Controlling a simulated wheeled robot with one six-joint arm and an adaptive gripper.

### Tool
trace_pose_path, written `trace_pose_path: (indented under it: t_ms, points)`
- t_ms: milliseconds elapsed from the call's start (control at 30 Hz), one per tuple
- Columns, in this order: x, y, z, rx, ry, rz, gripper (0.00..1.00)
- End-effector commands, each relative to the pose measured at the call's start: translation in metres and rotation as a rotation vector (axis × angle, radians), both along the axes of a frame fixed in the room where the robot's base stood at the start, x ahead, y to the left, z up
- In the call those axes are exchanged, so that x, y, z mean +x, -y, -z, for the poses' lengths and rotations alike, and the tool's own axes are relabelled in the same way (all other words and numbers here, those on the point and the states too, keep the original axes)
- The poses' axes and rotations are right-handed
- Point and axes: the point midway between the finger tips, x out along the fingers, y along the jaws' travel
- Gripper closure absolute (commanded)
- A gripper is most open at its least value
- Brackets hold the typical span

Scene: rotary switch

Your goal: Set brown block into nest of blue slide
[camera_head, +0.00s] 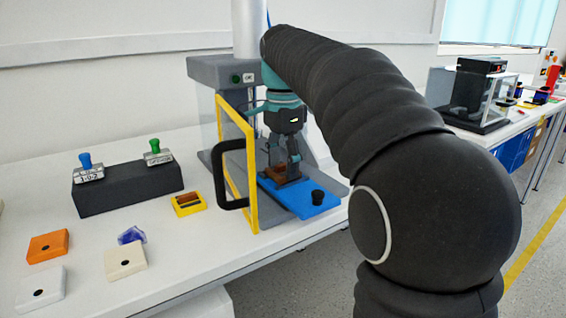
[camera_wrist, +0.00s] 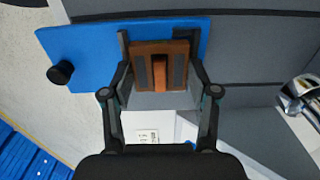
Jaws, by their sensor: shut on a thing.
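The brown block (camera_wrist: 160,52) is held between the fingers of my gripper (camera_wrist: 160,77) in the wrist view. The block is at the blue slide (camera_wrist: 105,48), over the grey nest area. I cannot tell whether it is fully seated. In the head view my gripper (camera_head: 284,173) points down at the back part of the blue slide (camera_head: 318,203), and the block (camera_head: 277,171) shows in part at its fingertips. A black knob (camera_head: 318,197) stands on the slide's front end; it also shows in the wrist view (camera_wrist: 60,73).
A yellow-framed door (camera_head: 250,165) with a black handle (camera_head: 226,172) stands open left of the slide. A grey housing (camera_head: 222,72) is behind. A yellow tray (camera_head: 188,204), a dark switch box (camera_head: 128,190) and several small pieces lie to the left.

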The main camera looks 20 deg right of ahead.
Motion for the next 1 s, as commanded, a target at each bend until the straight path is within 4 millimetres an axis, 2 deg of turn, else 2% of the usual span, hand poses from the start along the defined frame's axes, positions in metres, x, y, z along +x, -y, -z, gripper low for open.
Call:
trace_pose_path:
  t_ms: [67, 100, 200, 567, 667, 900, 1000]
  points:
    - [0.000, 0.000, 0.003, 0.000, 0.000, 0.000, 0.76]
    - [0.000, 0.000, 0.003, 0.000, 0.000, 0.000, 0.38]
    - [0.000, 0.000, 0.003, 0.000, 0.000, 0.000, 0.15]
    - [0.000, 0.000, 0.000, 0.000, 0.000, 0.000, 0.15]
    - [0.001, 0.000, -0.009, 0.000, 0.001, 0.000, 0.15]
    - [0.001, 0.000, -0.049, 0.000, 0.002, 0.000, 0.15]
    - [0.001, 0.000, -0.060, 0.000, 0.001, 0.000, 0.15]
